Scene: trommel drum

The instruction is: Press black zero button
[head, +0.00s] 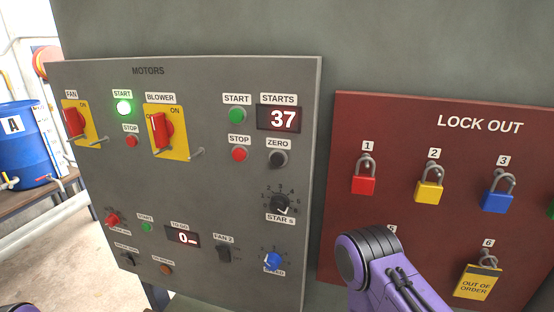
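The black zero button (278,159) sits on the grey motors panel (200,210), under the ZERO label and below the STARTS display (279,118), which reads 37. Nothing covers the button or touches it. A purple link of my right arm shows at the bottom, in front of the lower edge of the red board, below and to the right of the button. Neither of my grippers can be seen.
A red stop button (239,155) is close left of the zero button, a green start button (237,115) above it. A black knob (279,203) is below. The red lock out board (400,140) with padlocks is to the right. A blue barrel (22,150) stands far left.

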